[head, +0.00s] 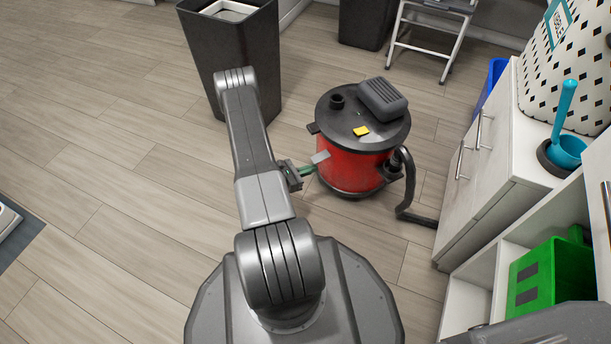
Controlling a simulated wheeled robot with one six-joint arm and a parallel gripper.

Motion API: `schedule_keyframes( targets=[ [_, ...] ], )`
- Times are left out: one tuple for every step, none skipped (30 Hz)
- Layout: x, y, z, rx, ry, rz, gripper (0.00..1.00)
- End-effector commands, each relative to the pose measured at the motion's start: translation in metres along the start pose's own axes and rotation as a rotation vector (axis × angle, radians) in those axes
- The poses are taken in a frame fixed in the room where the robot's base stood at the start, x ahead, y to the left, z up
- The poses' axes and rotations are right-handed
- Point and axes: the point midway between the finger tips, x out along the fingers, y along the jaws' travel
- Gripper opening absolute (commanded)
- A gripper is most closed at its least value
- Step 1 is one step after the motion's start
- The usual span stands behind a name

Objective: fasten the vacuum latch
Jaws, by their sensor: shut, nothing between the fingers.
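The vacuum (350,168) is a red drum with a black lid (385,128), standing upright on the floor right of my arm. A small dark tab, possibly the latch (313,128), sticks out at the left of the lid's rim; I cannot tell if it is fastened. My gripper (320,157) is shut and empty. Its tip overlaps the drum's left side in the picture, just below that tab; I cannot tell whether it touches.
A yellow piece (361,131) lies on the lid. A black hose (408,190) curves down the vacuum's right side. A tall dark bin (235,50) stands behind my arm. White cabinets (490,165) line the right, and a step stool (430,45) stands behind.

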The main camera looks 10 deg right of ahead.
Motion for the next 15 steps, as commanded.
schedule_keyframes(
  targets=[
    [-0.002,0.000,0.004,0.000,0.000,-0.001,0.00],
    [-0.002,0.000,0.007,0.000,0.000,-0.001,0.00],
    [-0.003,0.000,0.010,0.001,0.000,-0.001,0.00],
    [-0.004,0.000,0.012,0.001,0.000,-0.002,0.00],
    [-0.005,-0.001,0.013,0.000,0.000,-0.002,0.00],
    [-0.005,-0.001,0.015,-0.001,0.000,-0.002,0.00],
    [-0.005,-0.001,0.016,-0.001,0.000,-0.002,0.00],
    [-0.006,-0.001,0.017,0.000,0.000,-0.002,0.00],
    [-0.006,-0.001,0.018,0.000,0.000,-0.002,0.00],
    [-0.006,-0.001,0.018,0.000,0.000,-0.002,0.00],
    [-0.006,-0.001,0.018,0.000,0.000,-0.003,0.00],
    [-0.006,-0.001,0.018,0.000,0.000,-0.003,0.00],
    [-0.006,-0.001,0.018,0.000,0.000,-0.002,0.00],
    [-0.006,-0.001,0.018,0.000,0.000,-0.002,0.00],
    [-0.006,-0.001,0.018,0.000,0.000,-0.002,0.00]
  ],
)
